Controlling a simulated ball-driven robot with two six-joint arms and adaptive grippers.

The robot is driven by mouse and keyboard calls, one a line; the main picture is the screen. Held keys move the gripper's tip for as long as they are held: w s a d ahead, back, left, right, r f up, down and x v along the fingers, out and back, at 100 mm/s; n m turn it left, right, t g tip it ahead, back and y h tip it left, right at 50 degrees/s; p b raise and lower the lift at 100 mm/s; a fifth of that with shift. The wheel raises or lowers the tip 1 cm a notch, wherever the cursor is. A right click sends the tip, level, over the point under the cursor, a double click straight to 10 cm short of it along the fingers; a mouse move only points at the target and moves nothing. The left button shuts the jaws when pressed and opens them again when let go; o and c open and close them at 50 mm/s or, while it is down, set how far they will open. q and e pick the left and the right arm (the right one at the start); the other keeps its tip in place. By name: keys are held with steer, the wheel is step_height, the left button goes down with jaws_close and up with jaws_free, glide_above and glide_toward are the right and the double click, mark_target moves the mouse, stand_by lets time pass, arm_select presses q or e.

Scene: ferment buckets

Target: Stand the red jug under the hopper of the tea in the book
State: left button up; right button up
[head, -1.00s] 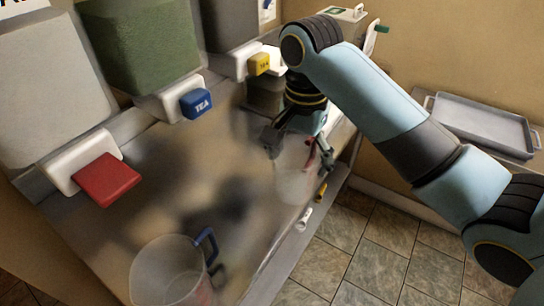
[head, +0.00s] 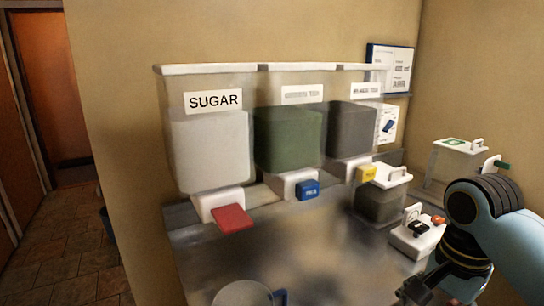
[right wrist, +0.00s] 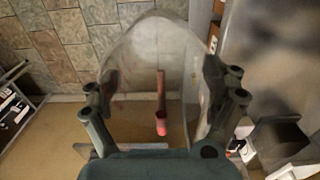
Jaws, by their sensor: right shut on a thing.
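My right gripper (head: 440,288) is at the lower right of the head view. In the right wrist view its fingers (right wrist: 163,98) close on both sides of a clear jug (right wrist: 135,55) with a red handle (right wrist: 161,110). That jug does not show clearly in the head view. Three hoppers stand in a row: sugar (head: 212,150) with a red tap, a green-filled one (head: 288,140) with a blue tap, and a dark grey one (head: 350,130) with a yellow tap. The book may be the blue-framed sheet (head: 390,70) on the wall; its text is too small to read. My left gripper is out of view.
A clear jug with a blue handle (head: 245,294) stands at the front of the metal counter (head: 330,250). A white device (head: 417,235) is beside my right arm. A lidded clear bin (head: 455,160) is at right.

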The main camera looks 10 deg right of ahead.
steer(key=f+b, duration=0.4)
steer(key=shift+w+f, duration=0.2)
steer(key=shift+f, duration=0.15)
steer(key=f+b, duration=0.4)
steer(key=shift+s+f+b, duration=0.2)
steer(key=shift+f+b, duration=0.05)
steer(key=shift+b, duration=0.15)
arm_select(q)
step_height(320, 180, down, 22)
steer(key=b, duration=1.3)
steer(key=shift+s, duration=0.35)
arm_select(e)
step_height(320, 180, down, 14)
steer(key=shift+r, duration=0.2)
steer(key=shift+s, duration=0.1)
steer(key=shift+s+d, duration=0.1)
